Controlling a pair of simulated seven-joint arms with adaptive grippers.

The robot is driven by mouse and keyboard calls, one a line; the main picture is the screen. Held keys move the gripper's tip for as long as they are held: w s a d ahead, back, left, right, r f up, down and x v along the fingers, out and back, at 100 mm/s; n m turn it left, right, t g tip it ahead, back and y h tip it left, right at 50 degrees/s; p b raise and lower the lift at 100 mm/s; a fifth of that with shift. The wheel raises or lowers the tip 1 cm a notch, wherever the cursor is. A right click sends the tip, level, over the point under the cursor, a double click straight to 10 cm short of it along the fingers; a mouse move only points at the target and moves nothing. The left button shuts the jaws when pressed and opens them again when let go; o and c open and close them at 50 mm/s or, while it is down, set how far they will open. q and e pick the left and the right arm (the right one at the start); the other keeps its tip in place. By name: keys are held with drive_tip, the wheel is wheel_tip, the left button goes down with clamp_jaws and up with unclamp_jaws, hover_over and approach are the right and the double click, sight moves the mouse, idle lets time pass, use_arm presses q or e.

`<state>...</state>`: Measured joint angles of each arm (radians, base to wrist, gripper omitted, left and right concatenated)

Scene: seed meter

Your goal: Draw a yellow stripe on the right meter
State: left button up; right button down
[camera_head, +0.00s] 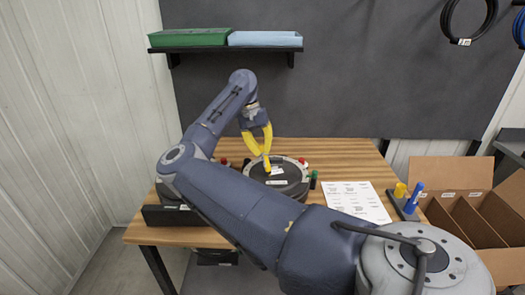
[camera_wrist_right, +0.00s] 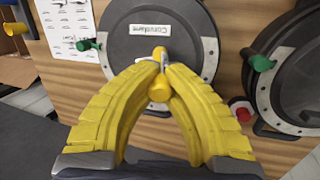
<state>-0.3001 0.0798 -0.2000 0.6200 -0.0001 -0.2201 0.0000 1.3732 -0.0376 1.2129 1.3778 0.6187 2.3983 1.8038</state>
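The right meter (camera_head: 292,186) is a round dark disc with a pale rim and white labels, lying on the wooden table. In the right wrist view the same meter (camera_wrist_right: 125,48) shows one printed label, just above the marker tip. My right gripper (camera_head: 266,148) is over this meter, shut on a yellow marker (camera_wrist_right: 158,88). The marker points at the disc's face; I cannot tell whether it touches. No yellow stripe shows on the visible face. The other meter (camera_wrist_right: 292,85) is at the right of the wrist view, mostly hidden by my arm in the head view. My left gripper is not in view.
A printed sheet (camera_head: 357,200) lies right of the meter. Beside it a holder (camera_head: 403,207) has a blue marker (camera_head: 414,195) and a yellow piece (camera_head: 400,190). A cardboard box (camera_head: 452,172) stands farther right. Green and blue trays sit on a wall shelf (camera_head: 225,49).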

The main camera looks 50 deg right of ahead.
drive_tip(key=shift+f, duration=0.4)
idle(0.4)
drive_tip(key=shift+s+d, duration=1.65)
drive_tip(key=shift+s, duration=0.05)
idle(3.5)
drive_tip(key=shift+r, duration=0.1)
drive_tip(key=shift+r, duration=2.95)
